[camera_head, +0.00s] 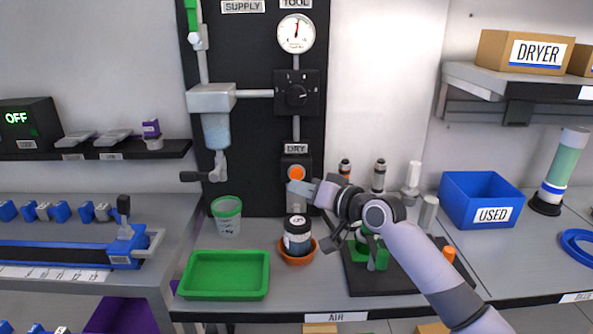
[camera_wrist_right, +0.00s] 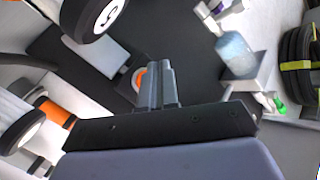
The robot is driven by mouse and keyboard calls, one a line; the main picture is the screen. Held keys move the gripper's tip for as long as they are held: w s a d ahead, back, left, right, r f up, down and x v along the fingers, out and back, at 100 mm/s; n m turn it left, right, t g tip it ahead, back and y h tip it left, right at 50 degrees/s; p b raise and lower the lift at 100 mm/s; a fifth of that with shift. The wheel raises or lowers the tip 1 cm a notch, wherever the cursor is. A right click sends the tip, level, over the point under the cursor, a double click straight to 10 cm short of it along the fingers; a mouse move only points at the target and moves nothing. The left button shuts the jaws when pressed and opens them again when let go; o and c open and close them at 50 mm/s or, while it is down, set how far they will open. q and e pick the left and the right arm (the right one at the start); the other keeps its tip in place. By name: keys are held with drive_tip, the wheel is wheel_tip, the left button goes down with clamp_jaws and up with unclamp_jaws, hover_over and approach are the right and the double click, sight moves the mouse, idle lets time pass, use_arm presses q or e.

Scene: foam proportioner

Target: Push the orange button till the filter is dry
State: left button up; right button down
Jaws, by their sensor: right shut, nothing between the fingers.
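The orange button (camera_head: 297,173) sits on a grey plate under the DRY label on the black panel. In the right wrist view the orange button (camera_wrist_right: 138,78) is partly covered by the fingertips. My right gripper (camera_head: 297,189) is shut and empty, its tips just below the button in the head view. Its fingers (camera_wrist_right: 156,82) point at the panel; I cannot tell whether they touch the button. The filter (camera_head: 216,131) hangs under a grey head at left, its bowl translucent and bluish. The bowl (camera_wrist_right: 236,54) also shows in the wrist view. My left gripper is out of view.
A dark jar (camera_head: 297,234) in an orange dish stands below the gripper. A green-rimmed cup (camera_head: 228,216) and a green tray (camera_head: 226,275) are to its left. A green fixture (camera_head: 372,249) lies under my right arm. A blue USED bin (camera_head: 480,197) stands at right.

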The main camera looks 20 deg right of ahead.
drive_tip(key=shift+s+a+r+p, duration=0.1)
drive_tip(key=shift+s+a+p, duration=0.15)
drive_tip(key=shift+s+p, duration=0.55)
drive_tip(key=shift+s+a+r+p, duration=0.1)
drive_tip(key=shift+s+a+p, duration=0.1)
drive_tip(key=shift+s+p, duration=0.55)
use_arm(q)
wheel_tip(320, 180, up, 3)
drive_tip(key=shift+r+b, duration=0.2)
drive_tip(key=shift+b, duration=0.1)
use_arm(e)
drive_tip(key=shift+s+f, duration=0.15)
drive_tip(key=shift+s, duration=0.05)
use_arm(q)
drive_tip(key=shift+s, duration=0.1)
